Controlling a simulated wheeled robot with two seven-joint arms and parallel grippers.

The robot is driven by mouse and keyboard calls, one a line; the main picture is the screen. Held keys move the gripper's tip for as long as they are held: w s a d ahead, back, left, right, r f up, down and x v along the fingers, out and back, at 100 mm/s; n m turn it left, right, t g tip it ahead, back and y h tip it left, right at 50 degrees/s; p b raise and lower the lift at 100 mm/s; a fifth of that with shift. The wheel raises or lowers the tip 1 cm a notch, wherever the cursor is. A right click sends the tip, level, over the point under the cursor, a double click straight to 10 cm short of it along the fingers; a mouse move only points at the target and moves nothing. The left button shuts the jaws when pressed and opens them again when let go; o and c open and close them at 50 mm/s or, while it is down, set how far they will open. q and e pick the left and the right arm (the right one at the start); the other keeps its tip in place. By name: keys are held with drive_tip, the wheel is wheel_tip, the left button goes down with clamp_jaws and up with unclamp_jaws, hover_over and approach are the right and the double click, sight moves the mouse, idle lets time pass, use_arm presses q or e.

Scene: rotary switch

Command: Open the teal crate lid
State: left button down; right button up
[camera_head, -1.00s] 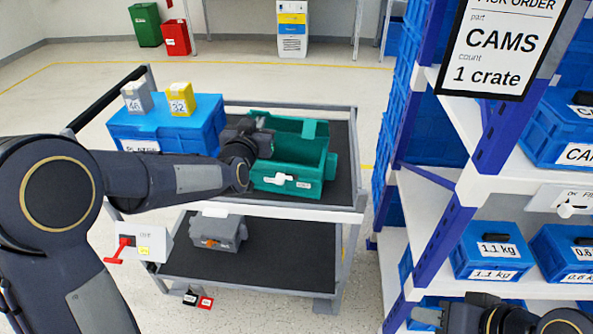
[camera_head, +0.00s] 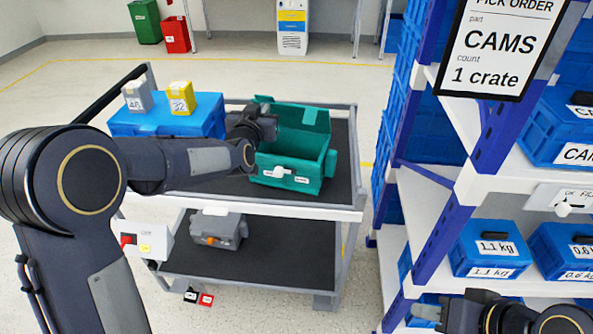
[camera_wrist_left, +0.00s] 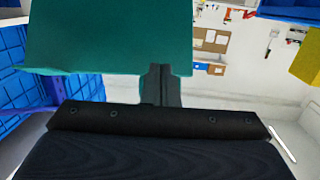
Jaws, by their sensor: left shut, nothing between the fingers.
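The teal crate (camera_head: 288,180) stands on the cart's top shelf, with a white latch on its front. Its teal lid (camera_head: 300,121) is raised at the back, and the crate's top looks open. In the left wrist view a large teal panel, apparently the lid (camera_wrist_left: 110,35), fills the upper left. My left gripper (camera_head: 268,104) is at the left end of the raised lid. Its fingers (camera_wrist_left: 160,80) are shut and empty, overlapping the panel's lower right edge; contact cannot be told. My right gripper (camera_head: 425,314) is low at the right by the shelf, its jaw opening unclear.
A blue crate (camera_head: 150,124) with a grey and a yellow weight (camera_head: 181,98) stands left of the teal crate. A grey box (camera_head: 217,232) sits on the lower shelf. The blue-posted rack (camera_head: 440,235) stands to the right. The cart's top is bare right of the crate.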

sight(265, 100)
use_arm(q)
drive_tip(key=shift+w+d+r, duration=0.1)
drive_tip(key=shift+w+d, duration=0.05)
drive_tip(key=shift+w, duration=1.15)
drive_tip(key=shift+w+d+r, duration=0.1)
drive_tip(key=shift+w+d, duration=0.05)
drive_tip(key=shift+w, duration=1.1)
drive_tip(key=shift+w, duration=0.1)
drive_tip(key=shift+w+d+p, duration=0.15)
drive_tip(key=shift+w+p, duration=0.1)
drive_tip(key=shift+w, duration=0.95)
drive_tip(key=shift+w+d+p, duration=0.15)
drive_tip(key=shift+w+p, duration=0.1)
drive_tip(key=shift+w, duration=0.9)
drive_tip(key=shift+s+a+r+b, duration=0.1)
drive_tip(key=shift+s+b, duration=0.25)
drive_tip(key=shift+s, duration=0.3)
drive_tip(key=s, duration=0.2)
drive_tip(key=s+r+b, duration=0.1)
drive_tip(key=s, duration=0.1)
drive_tip(key=shift+s+a, duration=0.1)
drive_tip(key=shift+a, duration=0.15)
drive_tip(key=shift+s+a+r, duration=0.1)
drive_tip(key=shift+s+r, duration=0.05)
drive_tip(key=shift+s, duration=0.6)
drive_tip(key=shift+s+a+r, duration=0.1)
drive_tip(key=shift+s, duration=0.7)
drive_tip(key=shift+s+a+r, duration=0.1)
drive_tip(key=shift+s+r, duration=0.05)
drive_tip(key=shift+s, duration=0.6)
